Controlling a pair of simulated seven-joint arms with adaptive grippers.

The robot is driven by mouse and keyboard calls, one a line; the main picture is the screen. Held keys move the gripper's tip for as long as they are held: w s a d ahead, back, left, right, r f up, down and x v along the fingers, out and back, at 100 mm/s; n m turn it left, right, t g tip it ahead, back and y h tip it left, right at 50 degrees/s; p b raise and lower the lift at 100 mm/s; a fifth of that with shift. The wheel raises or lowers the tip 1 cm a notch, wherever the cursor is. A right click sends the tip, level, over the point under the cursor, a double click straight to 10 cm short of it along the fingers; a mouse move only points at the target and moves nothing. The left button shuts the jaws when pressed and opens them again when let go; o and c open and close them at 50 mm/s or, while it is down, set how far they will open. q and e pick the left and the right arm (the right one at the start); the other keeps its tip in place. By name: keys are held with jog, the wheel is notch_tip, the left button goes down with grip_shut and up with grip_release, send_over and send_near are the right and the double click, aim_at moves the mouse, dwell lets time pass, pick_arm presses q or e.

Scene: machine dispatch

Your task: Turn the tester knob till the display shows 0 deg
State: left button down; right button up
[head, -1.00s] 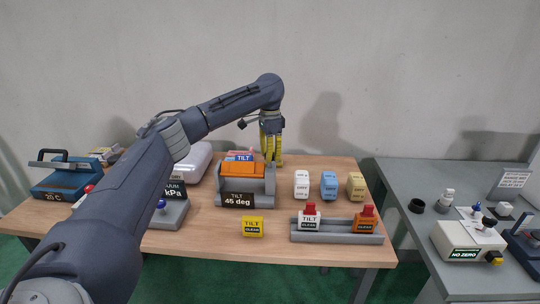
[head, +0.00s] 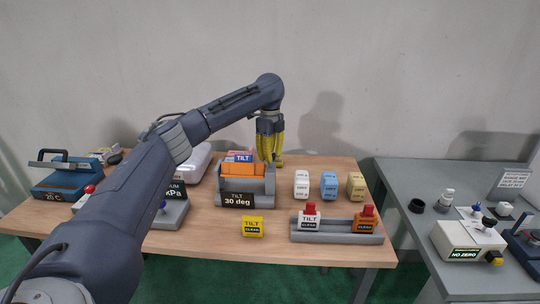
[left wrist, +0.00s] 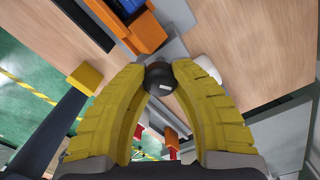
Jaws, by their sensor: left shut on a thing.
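The tilt tester (head: 262,194) is a grey cradle in the middle of the wooden table, with an orange block (head: 238,168) in it. Its dark display (head: 237,200) reads TILT 30 deg. My left gripper (head: 268,160) is at the tester's right side, pointing down, with yellow fingers. In the left wrist view its fingers (left wrist: 159,75) are shut on the dark round knob (left wrist: 160,82), which has a white mark on its face. The knob is hidden behind the fingers in the head view. My right gripper is not in view.
White, blue and yellow blocks (head: 329,186) stand to the right. A yellow TILT block (head: 253,227) lies in front. A grey table (head: 405,186) stands at the right.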

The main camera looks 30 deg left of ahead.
pick_arm(q)
jog(key=m, duration=0.6)
jog(key=shift+m, duration=0.3)
jog(key=m, duration=1.2)
jog(key=shift+m, duration=0.3)
jog(key=m, duration=0.5)
jog(key=shift+m, duration=0.4)
jog(key=c, duration=0.9)
grip_release()
jog(key=shift+r, duration=0.15)
notch_tip(320, 180, up, 12)
jog(key=shift+f, duration=0.15)
